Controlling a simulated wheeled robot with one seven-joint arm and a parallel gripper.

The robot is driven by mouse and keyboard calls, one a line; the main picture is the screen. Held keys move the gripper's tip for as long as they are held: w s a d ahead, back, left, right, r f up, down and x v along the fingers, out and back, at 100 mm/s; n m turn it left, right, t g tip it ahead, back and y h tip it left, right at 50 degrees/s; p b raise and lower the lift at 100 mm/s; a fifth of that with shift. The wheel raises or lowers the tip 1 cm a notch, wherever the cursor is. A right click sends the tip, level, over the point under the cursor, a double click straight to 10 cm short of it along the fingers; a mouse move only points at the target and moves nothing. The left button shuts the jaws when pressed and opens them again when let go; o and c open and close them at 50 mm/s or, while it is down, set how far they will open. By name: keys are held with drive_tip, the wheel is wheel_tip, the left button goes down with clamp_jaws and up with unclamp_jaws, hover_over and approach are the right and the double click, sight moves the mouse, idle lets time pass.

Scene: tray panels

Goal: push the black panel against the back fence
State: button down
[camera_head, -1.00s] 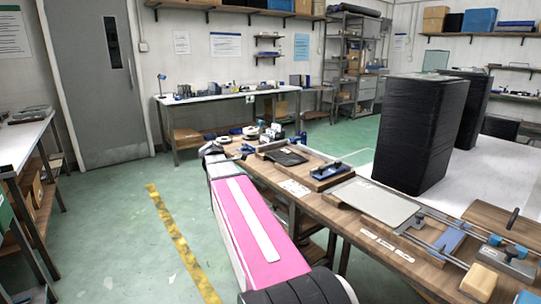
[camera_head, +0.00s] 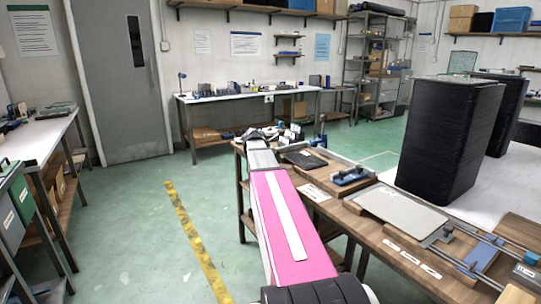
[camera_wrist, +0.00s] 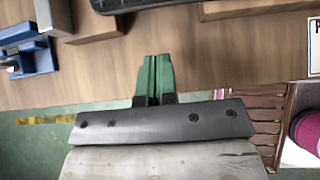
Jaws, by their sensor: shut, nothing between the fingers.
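The black panel (camera_head: 303,159) lies on the bench beyond the end of my arm in the head view. In the wrist view, a dark edge that looks like the panel (camera_wrist: 150,4) is cut off at the top. My gripper (camera_wrist: 155,62) has its green fingers together with nothing between them. It points towards the dark edge, with bare wood between. In the head view the fingers are too small to make out at the end of my arm. The back fence cannot be told clearly in either view.
A blue clamp-like fixture (camera_head: 350,175) stands right of the panel; a blue part also shows at left in the wrist view (camera_wrist: 28,55). A grey plate (camera_head: 400,208) and tall black stacks (camera_head: 450,140) are farther right. Green floor lies left of the bench (camera_head: 385,240).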

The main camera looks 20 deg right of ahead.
drive_tip(key=d, duration=0.2)
drive_tip(key=d+f, duration=0.1)
drive_tip(key=shift+w+d, duration=0.3)
drive_tip(key=shift+d, duration=0.65)
